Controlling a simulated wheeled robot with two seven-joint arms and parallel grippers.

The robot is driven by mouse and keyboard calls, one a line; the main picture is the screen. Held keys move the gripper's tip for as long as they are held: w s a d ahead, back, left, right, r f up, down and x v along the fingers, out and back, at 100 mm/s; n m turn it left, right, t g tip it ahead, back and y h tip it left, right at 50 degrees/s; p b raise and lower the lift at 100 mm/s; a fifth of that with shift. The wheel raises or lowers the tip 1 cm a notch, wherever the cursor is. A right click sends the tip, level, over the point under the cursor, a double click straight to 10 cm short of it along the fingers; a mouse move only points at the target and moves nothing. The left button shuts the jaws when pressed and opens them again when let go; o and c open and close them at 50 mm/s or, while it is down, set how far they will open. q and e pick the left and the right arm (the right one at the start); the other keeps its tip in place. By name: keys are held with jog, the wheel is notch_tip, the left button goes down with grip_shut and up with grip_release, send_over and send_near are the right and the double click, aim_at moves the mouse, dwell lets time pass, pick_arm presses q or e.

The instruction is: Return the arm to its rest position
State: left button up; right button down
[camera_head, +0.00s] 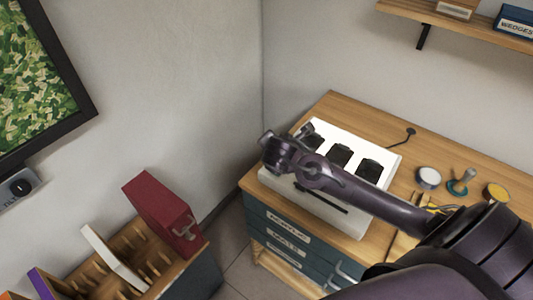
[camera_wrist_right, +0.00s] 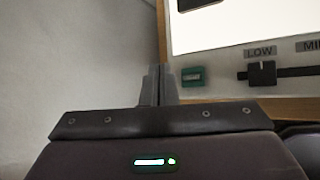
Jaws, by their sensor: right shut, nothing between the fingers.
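My right arm reaches in from the lower right of the head view. Its gripper (camera_head: 268,138) is over the left edge of a white light box (camera_head: 325,208) on a wooden desk. In the right wrist view the gripper's two grey fingers (camera_wrist_right: 158,85) are together with nothing between them. They are left of a green switch (camera_wrist_right: 192,76) and a black slider (camera_wrist_right: 262,73) marked LOW on the light box's front. I cannot tell whether the fingertips touch the box. The panel (camera_wrist_right: 240,25) glows white. My left gripper is not in view.
Dark strips (camera_head: 340,155) lie on the lit panel. A round white-topped tin (camera_head: 428,178), a green-based stamp (camera_head: 460,183) and a yellow tin (camera_head: 496,192) stand on the desk (camera_head: 335,103). A red box file (camera_head: 163,213) stands in a wooden rack at lower left. A shelf (camera_head: 470,28) hangs above.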

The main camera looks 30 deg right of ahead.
jog(key=s+a+f+m+g+y, duration=0.1)
jog(key=s+a+m+g+y, duration=0.15)
jog(key=s+a+m, duration=0.55)
jog(key=s+a+f+m+g+y, duration=0.1)
jog(key=s+a+m+g+y, duration=0.3)
jog(key=s+m, duration=0.7)
jog(key=s+f+h+b, duration=0.2)
jog(key=s+f+b, duration=0.1)
jog(key=f, duration=2.9)
jog(key=s+d+f+b, duration=0.2)
jog(key=s+f, duration=1.8)
jog(key=f, duration=0.1)
jog(key=shift+d+f+n, duration=0.2)
jog(key=shift+d+n, duration=0.15)
jog(key=shift+n, duration=0.05)
